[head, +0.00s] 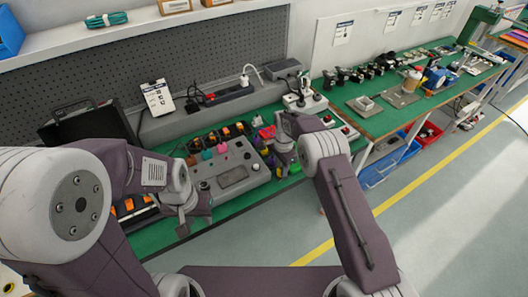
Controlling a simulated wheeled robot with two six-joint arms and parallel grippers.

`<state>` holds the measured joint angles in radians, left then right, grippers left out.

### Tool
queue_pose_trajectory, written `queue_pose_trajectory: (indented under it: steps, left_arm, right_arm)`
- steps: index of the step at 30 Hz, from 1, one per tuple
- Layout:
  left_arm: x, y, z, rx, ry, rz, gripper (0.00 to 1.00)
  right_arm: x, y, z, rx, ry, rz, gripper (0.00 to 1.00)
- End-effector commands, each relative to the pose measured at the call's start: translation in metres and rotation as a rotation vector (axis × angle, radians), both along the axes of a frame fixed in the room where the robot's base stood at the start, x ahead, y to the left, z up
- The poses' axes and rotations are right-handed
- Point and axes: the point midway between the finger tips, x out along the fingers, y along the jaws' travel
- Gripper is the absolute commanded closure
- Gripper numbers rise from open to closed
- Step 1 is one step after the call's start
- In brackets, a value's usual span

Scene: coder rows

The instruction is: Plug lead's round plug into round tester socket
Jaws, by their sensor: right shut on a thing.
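The grey tester (232,172) is a box with a dark display, knobs and coloured parts along its back edge, on the green bench top. Which opening is its round socket is too small to tell. My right gripper (284,168) points down just right of the tester. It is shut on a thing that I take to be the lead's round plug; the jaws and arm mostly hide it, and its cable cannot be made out. My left gripper (183,226) hangs at the tester's front left, over the bench edge. Whether it is open cannot be told.
Several small coloured parts (267,132) lie behind the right gripper. A power strip (230,93) with plugs and a white box (303,101) stand at the back. A black case (88,127) is at the left. Blue and red bins (385,168) sit under the right-hand bench.

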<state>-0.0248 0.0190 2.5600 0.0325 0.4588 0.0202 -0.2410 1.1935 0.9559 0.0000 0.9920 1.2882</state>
Motion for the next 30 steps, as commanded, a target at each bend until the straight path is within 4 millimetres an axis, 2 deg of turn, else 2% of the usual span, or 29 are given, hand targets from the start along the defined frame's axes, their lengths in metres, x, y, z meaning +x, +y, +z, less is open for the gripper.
queue_pose_trajectory:
  steps: [8,18,26,30]
  left_arm:
    - [0.0,0.0,0.002,0.0,0.0,0.0,0.64]
    - [0.0,0.0,0.019,0.0,0.0,0.0,0.64]
    - [0.0,0.0,0.018,0.0,0.0,0.0,0.64]
    - [0.0,0.0,0.031,0.0,0.0,0.0,0.64]
  right_arm:
    - [0.0,0.0,0.002,0.0,0.0,0.0,1.0]
    - [0.0,0.0,0.026,0.0,-0.001,0.0,1.0]
    - [0.0,0.0,0.025,0.0,0.0,0.0,1.0]
    - [0.0,-0.004,0.041,0.0,-0.001,0.0,1.0]
